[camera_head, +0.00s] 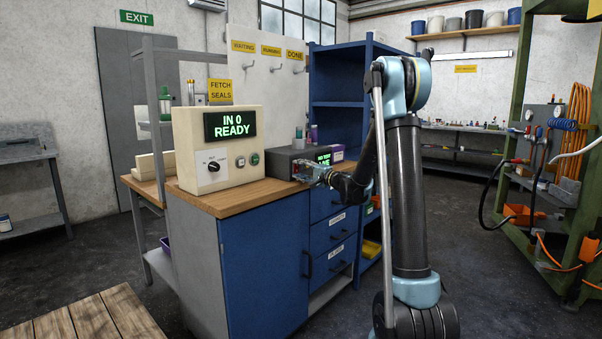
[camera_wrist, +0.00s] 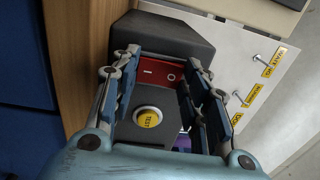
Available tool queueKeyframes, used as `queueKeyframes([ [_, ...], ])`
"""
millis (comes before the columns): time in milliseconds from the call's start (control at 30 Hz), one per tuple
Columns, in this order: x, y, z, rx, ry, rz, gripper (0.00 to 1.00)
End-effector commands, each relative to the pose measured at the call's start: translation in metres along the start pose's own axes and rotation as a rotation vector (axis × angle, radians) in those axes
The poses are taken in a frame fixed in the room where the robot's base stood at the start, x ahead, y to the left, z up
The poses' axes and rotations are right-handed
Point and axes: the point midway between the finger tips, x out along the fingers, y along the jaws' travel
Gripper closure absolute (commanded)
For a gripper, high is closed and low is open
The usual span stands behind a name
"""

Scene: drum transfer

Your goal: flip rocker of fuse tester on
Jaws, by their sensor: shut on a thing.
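The fuse tester is a dark grey box (camera_head: 284,163) on the wooden worktop, with a small lit green display (camera_head: 324,160). In the wrist view its red rocker (camera_wrist: 160,72) shows the marks I and O, with a round yellow TEST button (camera_wrist: 149,117) nearer the camera. My gripper (camera_wrist: 164,62) is over the tester, with one finger at each side of the red rocker. It is shut on the rocker, across its width. It also shows at the front of the tester in the head view (camera_head: 304,174). Which side of the rocker is pressed down is unclear.
A cream box (camera_head: 219,180) with a dial and a lit "IN 0 READY" display stands left of the tester. The worktop (camera_head: 230,203) lies over a blue cabinet (camera_head: 264,262). A hook panel (camera_head: 262,95) stands behind, with blue shelves (camera_head: 340,90) beside it.

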Motion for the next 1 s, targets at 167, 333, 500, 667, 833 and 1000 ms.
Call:
queueKeyframes([
  [167,0.0,0.002,0.001,-0.004,-0.001,0.004,0.82],
  [333,0.0,0.001,0.001,-0.003,-0.001,0.004,0.38],
  [500,0.0,0.001,0.001,-0.002,-0.001,0.003,0.38],
  [667,-0.002,0.001,0.0,-0.001,0.0,0.002,0.38],
  [833,-0.019,0.0,0.0,-0.001,0.002,0.002,0.38],
  [1000,-0.052,0.001,-0.001,-0.001,0.003,0.002,0.38],
])
